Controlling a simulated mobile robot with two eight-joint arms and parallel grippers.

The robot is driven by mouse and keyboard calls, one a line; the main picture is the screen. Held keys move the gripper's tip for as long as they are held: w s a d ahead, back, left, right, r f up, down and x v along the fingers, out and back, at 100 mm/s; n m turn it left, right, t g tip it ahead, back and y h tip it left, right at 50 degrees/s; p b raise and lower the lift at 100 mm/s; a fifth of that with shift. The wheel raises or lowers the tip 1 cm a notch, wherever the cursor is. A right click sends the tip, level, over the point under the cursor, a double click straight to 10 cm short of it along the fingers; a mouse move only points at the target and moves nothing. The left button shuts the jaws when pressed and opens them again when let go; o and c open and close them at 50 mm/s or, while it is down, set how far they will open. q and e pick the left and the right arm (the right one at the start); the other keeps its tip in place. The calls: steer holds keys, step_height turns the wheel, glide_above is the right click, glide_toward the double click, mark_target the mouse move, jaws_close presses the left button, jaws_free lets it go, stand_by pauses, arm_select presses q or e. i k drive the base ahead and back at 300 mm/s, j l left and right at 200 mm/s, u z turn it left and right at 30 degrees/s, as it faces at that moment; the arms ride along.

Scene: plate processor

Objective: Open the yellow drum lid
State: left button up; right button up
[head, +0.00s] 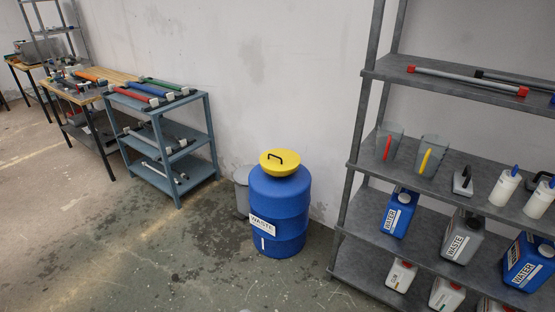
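The yellow drum lid (285,162) sits on top of a blue drum (281,215) and covers its opening. It is domed and has a black handle (277,156) on top. The drum stands upright on the floor near the back wall and bears a white label reading WASTE (263,226). Neither of my grippers is in view.
A grey bin (242,190) stands just behind the drum's left side. A grey shelf rack (446,168) with jugs and bottles stands to the right. A blue-grey shelf cart (170,161) and work tables stand at the left. The floor (165,265) in front is clear.

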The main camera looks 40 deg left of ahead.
mark_target(279, 160)
steer(key=i+j+u, duration=0.2)
steer(key=i+j, duration=0.55)
steer(key=j, duration=0.2)
steer(key=i+j+u, duration=0.2)
steer(key=i+j, duration=0.6)
steer(key=i+j+u, duration=0.2)
steer(key=i+j, duration=0.5)
steer(key=i, duration=0.15)
